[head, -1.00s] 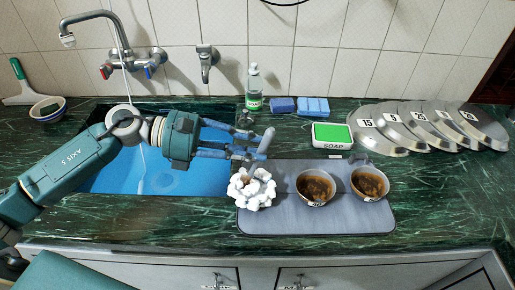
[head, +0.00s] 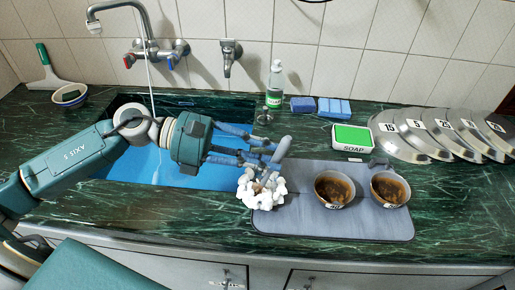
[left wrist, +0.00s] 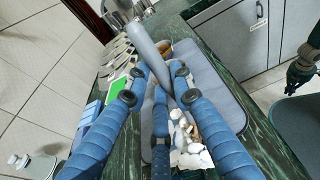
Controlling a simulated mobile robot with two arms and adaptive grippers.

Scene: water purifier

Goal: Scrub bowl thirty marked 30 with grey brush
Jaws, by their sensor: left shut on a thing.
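My left gripper (head: 270,158) is shut on the grey brush (head: 281,149), whose handle sticks up from the fingers; it also shows in the left wrist view (left wrist: 146,48). Directly below is a mound of white foam (head: 262,191) at the left end of the grey mat (head: 330,228). The foam hides any bowl in it, its mark and the brush head. Two bowls with brown dirt, a middle one (head: 334,202) and a right one (head: 390,202), stand on the mat; their labels are too small to read. A dark gripper, seemingly my right (left wrist: 300,68), shows at the wrist view's right edge.
The blue sink (head: 200,168) with running tap (head: 137,30) lies behind and left of the gripper. A soap box (head: 352,138), bottle (head: 275,85), blue sponges (head: 320,106) and numbered metal lids (head: 440,132) stand behind the mat. The front counter strip is clear.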

